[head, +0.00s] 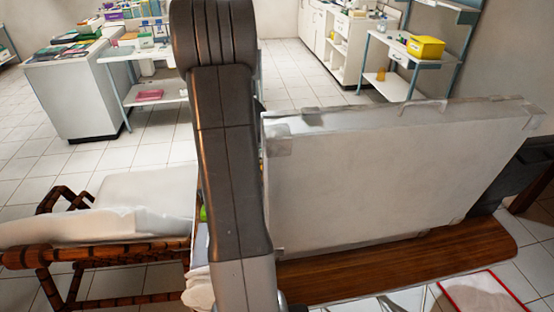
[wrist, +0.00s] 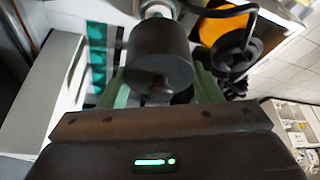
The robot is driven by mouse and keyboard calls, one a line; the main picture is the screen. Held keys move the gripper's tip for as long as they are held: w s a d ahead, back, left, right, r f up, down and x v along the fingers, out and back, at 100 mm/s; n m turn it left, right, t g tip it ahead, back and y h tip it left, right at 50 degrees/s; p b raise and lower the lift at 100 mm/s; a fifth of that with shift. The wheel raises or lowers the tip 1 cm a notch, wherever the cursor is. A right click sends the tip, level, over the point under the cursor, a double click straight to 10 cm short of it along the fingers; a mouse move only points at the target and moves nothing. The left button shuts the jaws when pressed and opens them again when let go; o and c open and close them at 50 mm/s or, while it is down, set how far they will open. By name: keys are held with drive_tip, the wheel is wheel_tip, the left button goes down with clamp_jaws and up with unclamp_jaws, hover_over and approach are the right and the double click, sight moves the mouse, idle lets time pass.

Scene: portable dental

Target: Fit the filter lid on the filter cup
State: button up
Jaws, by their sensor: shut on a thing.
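In the wrist view my gripper (wrist: 164,84) has its two green fingers on either side of a dark, smooth cylindrical piece. By its place between the fingers this looks like the filter lid (wrist: 160,52), but its shape alone does not settle it. A small dark part shows below it between the fingers. A pale round fitting (wrist: 155,9) shows just beyond its top; I cannot tell whether they touch. I cannot make out the filter cup for certain. In the head view my arm covers the middle, and neither the gripper nor the filter parts can be seen.
An orange piece with black parts and a dark cable (wrist: 218,30) is close on the right in the wrist view. In the head view a large white case panel (head: 390,180) stands on a wooden bench (head: 420,262), beside a wooden-framed seat (head: 145,195).

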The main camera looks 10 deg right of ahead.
wheel_tip(320, 180, down, 2)
drive_tip(key=shift+r, duration=0.15)
drive_tip(key=shift+b, duration=0.35)
drive_tip(key=shift+f+b, duration=0.5)
drive_tip(key=shift+b, duration=0.7)
drive_tip(key=shift+f, duration=0.15)
idle(0.4)
drive_tip(key=shift+f+b, duration=1.2)
drive_tip(key=shift+b, duration=0.35)
drive_tip(key=shift+f, duration=0.15)
drive_tip(key=shift+f+b, duration=0.4)
drive_tip(key=shift+b, duration=0.35)
drive_tip(key=shift+f+b, duration=0.25)
drive_tip(key=shift+b, duration=0.45)
